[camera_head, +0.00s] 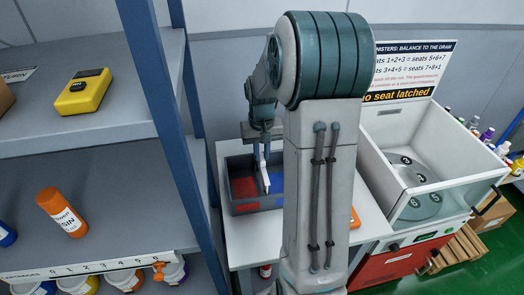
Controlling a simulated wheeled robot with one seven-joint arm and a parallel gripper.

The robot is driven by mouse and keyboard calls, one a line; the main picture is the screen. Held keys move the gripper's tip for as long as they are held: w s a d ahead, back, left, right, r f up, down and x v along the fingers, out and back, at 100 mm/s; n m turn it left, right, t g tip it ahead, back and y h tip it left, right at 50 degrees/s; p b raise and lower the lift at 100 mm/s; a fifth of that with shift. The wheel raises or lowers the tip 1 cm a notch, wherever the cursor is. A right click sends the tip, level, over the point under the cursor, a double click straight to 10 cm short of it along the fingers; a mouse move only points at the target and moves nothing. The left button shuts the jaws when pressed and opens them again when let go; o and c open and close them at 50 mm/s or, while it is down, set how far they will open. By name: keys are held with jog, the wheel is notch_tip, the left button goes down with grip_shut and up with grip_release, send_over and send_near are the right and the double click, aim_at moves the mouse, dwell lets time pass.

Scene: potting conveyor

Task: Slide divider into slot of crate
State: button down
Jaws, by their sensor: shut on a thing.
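The crate (243,209) is a dark grey box on the white table, left of my arm. Its floor shows red on the left and blue on the right. My gripper (262,151) points down above the crate and is shut on the white divider (265,178). The divider hangs upright, with its lower part at the crate between the red and blue areas. I cannot tell whether its lower edge is in the slot. My arm hides part of the crate's right side.
A blue post (160,85) and grey shelves (90,165) stand close on the left, holding a yellow device (84,92) and an orange bottle (61,211). A white open-topped machine (425,190) stands right. An orange item (355,217) lies on the white table (245,250), whose front is clear.

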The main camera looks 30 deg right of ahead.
aim_at(262, 157)
jog(key=shift+f+b, duration=1.45)
jog(key=shift+f, duration=0.6)
jog(key=c, duration=1.3)
grip_release()
jog(key=shift+r, duration=0.1)
notch_tip(262, 157, up, 14)
jog(key=shift+b, duration=0.45)
